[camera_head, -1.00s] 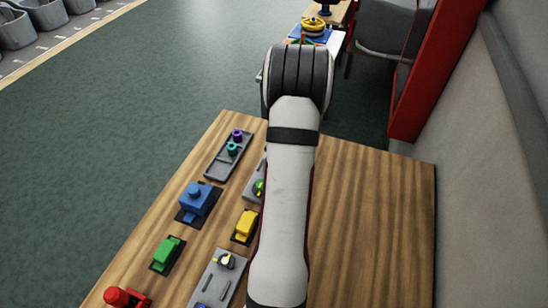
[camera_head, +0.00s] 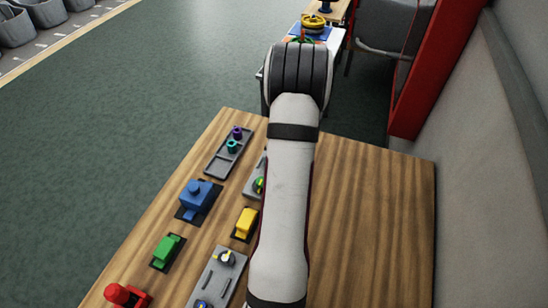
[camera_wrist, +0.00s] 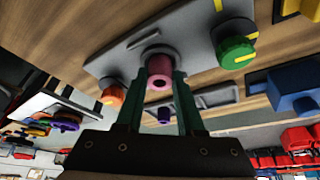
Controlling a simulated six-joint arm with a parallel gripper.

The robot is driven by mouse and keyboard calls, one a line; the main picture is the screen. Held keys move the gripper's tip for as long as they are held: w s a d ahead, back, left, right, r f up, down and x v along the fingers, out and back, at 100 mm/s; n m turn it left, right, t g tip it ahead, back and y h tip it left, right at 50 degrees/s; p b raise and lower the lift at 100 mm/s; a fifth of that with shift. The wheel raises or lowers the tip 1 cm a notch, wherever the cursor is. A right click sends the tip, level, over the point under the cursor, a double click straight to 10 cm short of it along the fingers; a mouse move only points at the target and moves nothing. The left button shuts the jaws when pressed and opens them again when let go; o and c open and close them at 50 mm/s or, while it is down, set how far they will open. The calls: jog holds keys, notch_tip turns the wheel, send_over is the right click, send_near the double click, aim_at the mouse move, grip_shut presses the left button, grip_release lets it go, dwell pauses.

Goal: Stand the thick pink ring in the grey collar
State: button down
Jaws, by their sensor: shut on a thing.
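The thick pink ring (camera_wrist: 159,72) is between the two green fingers of my gripper (camera_wrist: 160,84) in the wrist view, its open end facing the camera. My gripper is shut on it. The grey collar (camera_wrist: 152,50) shows around or just behind the far end of the ring, on a grey plate (camera_wrist: 190,50). I cannot tell whether the ring is inside the collar or just in front of it. In the head view my arm hides the gripper, ring and collar.
The plate carries an orange knob (camera_wrist: 113,93) and a green knob (camera_wrist: 235,48) either side of the collar. A blue block (camera_head: 197,196), a yellow block (camera_head: 245,223), a green block (camera_head: 167,250) and a tray (camera_head: 217,164) are nearby. The table's right side is bare.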

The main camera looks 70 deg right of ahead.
dwell(0.3)
grip_release()
dwell(0.4)
dwell(0.3)
jog(key=shift+r, duration=3.45)
